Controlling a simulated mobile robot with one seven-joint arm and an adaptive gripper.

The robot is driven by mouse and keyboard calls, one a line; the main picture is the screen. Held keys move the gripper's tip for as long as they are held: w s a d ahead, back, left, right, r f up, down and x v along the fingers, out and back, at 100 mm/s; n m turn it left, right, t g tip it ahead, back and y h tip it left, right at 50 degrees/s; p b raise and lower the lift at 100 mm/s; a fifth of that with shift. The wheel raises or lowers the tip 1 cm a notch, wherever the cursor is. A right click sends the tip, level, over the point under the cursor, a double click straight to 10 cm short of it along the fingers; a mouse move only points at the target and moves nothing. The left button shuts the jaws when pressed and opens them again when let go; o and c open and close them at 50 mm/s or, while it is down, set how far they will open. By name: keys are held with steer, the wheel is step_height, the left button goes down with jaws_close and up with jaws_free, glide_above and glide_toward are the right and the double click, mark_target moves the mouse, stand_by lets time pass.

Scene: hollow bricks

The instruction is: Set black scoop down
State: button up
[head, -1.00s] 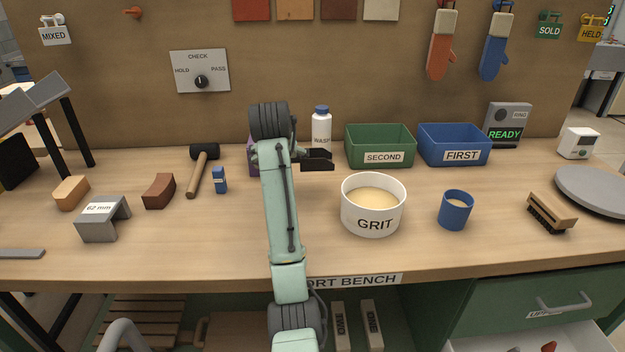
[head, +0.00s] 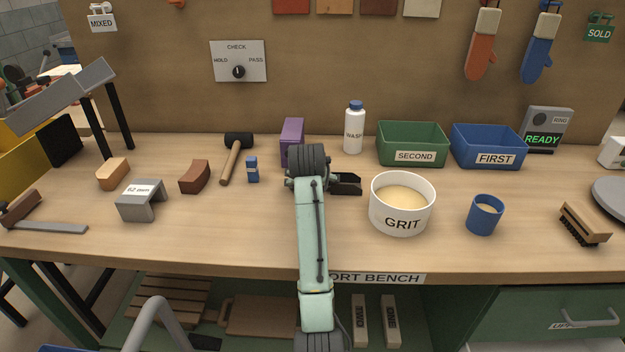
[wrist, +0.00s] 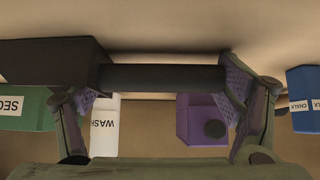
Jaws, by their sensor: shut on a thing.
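The black scoop (head: 346,184) is in my gripper, just left of the white GRIT tub in the head view. In the wrist view, the fingers of my gripper (wrist: 160,84) are shut on its black handle, and the scoop's dark bowl (wrist: 45,62) is at the left. In the head view my own arm hides most of the gripper and the handle. The scoop is low over the bench (head: 240,225); I cannot tell whether it touches the wood.
The GRIT tub (head: 402,219) is close right of the scoop. A purple container (head: 292,135), WASH bottle (head: 354,130) and green SECOND bin (head: 412,146) stand behind. A blue chalk box (head: 252,170) and mallet (head: 230,160) are left. Bench front left of my arm is clear.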

steer(key=o, duration=1.3)
steer(key=shift+v, duration=6.1)
